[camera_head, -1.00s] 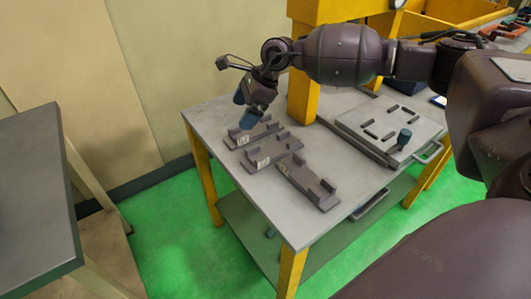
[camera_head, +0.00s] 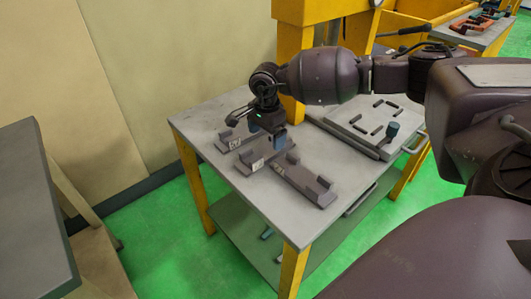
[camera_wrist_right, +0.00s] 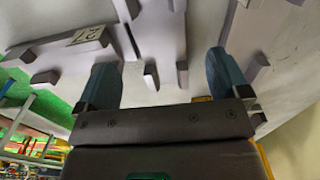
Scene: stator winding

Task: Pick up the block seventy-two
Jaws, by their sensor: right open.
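Several long dark grey blocks with upright posts and small white labels lie on the grey table: a rear block (camera_head: 225,142), a middle block (camera_head: 246,166) and a front block (camera_head: 308,184). The labels are too small to read in the head view. In the wrist view a labelled block (camera_wrist_right: 60,52) lies at the upper left; its marking looks like a 2 with another digit, not surely readable. My right gripper (camera_head: 268,142) is open, pointing down over the middle block and partly hiding it. Its blue fingers (camera_wrist_right: 165,80) stand apart with block posts between them in the wrist view. My left gripper is out of view.
A yellow post (camera_head: 293,60) rises behind the arm. The table's front (camera_head: 290,228) is clear.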

